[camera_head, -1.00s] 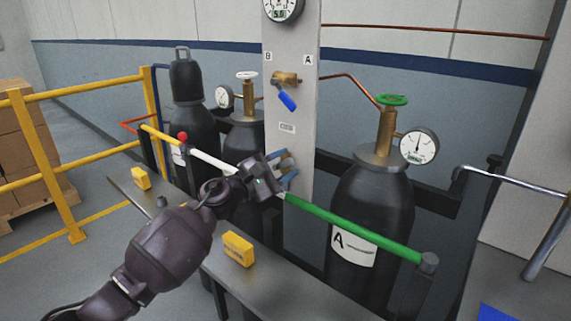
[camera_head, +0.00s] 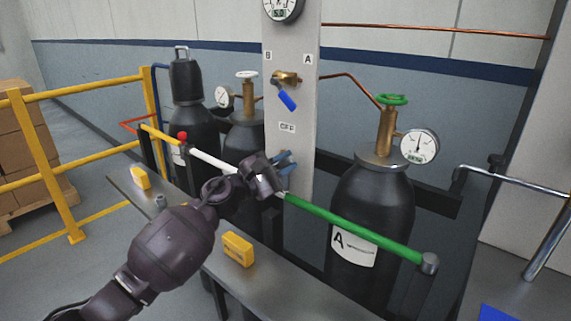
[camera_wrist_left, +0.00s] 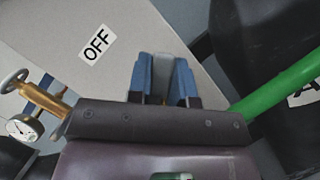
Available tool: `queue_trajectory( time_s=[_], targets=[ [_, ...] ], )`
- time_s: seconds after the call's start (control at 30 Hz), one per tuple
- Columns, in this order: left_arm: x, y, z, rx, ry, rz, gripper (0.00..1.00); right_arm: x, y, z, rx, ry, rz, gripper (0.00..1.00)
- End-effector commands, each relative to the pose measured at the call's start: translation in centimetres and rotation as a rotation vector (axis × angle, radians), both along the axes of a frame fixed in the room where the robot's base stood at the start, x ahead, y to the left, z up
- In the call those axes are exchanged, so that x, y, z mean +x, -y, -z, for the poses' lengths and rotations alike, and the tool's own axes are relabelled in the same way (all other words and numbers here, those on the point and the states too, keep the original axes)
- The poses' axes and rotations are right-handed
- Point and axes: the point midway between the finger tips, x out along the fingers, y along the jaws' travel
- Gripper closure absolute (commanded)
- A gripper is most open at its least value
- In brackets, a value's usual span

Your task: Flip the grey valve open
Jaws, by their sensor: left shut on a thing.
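My left gripper (camera_head: 284,163) is in front of the lower part of the pale grey panel post, below a small OFF label (camera_head: 287,128). In the left wrist view its blue fingers (camera_wrist_left: 163,75) are shut on a grey lever (camera_wrist_left: 181,78), the grey valve's handle. The OFF label (camera_wrist_left: 97,45) is up and left of the fingers there. The valve's body is hidden behind the gripper. My right gripper is in neither view.
A rail with a green section (camera_head: 350,228) and a white section (camera_head: 212,162) runs close by the gripper. A blue-handled brass valve (camera_head: 286,98) is higher on the post (camera_head: 300,50). Black cylinders (camera_head: 372,215) stand behind the rail; a yellow block (camera_head: 238,250) sits on the bench.

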Motion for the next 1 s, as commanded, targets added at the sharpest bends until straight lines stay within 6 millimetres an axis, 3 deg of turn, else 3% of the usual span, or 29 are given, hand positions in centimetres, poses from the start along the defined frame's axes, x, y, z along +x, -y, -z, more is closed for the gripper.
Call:
queue_trajectory(
  time_s=[0.43,0.47,0.6,1.0],
  targets=[
    [0.14,-0.20,-0.25,-0.067,-0.048,0.000,1.00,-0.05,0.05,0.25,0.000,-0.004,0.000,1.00],
    [0.14,-0.20,-0.25,-0.067,-0.048,0.000,0.75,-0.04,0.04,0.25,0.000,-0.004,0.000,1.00],
    [0.14,-0.20,-0.25,-0.067,-0.048,0.000,0.54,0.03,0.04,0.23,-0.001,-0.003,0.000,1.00],
    [-0.26,-0.81,-0.01,-0.065,-0.048,-0.001,0.54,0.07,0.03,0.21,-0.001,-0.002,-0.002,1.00]
  ],
)
